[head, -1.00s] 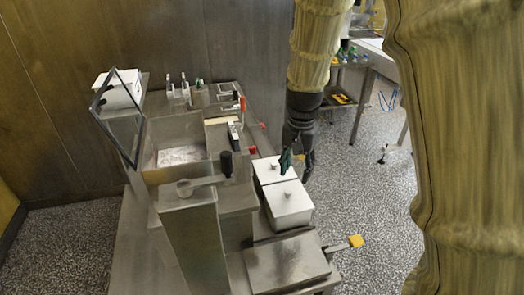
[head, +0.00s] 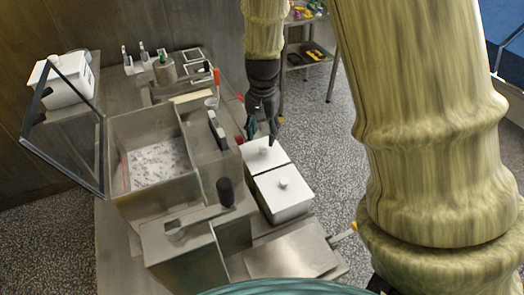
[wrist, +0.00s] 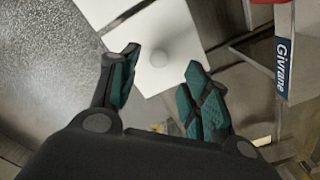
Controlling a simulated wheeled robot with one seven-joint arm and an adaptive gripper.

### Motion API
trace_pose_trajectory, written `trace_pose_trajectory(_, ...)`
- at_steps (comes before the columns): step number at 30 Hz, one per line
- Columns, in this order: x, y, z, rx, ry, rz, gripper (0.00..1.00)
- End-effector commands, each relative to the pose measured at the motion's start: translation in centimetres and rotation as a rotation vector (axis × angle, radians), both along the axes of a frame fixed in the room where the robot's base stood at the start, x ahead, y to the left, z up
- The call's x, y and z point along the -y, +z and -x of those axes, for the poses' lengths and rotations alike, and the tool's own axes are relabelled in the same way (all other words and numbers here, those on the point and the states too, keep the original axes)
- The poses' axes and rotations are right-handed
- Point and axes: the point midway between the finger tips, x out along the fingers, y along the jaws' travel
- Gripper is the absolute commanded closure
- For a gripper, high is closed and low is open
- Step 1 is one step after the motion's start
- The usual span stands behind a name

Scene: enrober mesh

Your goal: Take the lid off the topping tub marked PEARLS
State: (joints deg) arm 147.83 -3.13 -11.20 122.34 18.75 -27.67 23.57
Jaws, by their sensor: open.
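Two white lidded tubs stand side by side right of the machine in the head view: a rear tub (head: 268,157) and a front tub (head: 284,193), each with a round knob on its lid. No PEARLS marking is legible on either. My gripper (head: 262,136) is open and empty, pointing down at the rear tub. In the wrist view my gripper (wrist: 163,58) has its fingers spread, with a white lid (wrist: 178,35) and its knob (wrist: 158,58) showing between the fingertips. Whether the fingers touch the knob I cannot tell.
Another white lidded tub (head: 68,90) stands at the far left behind a tilted glass panel (head: 62,140). The open metal basin (head: 155,165) and a black-knobbed lever (head: 225,192) lie left of the tubs. A Givrane-labelled part (wrist: 285,50) stands right in the wrist view.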

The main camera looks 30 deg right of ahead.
Motion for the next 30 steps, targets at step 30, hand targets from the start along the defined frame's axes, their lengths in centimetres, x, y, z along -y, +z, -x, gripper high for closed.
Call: trace_pose_trajectory(30, 0.2, -6.0, -0.2, 0.001, -0.002, 0.000, 0.53)
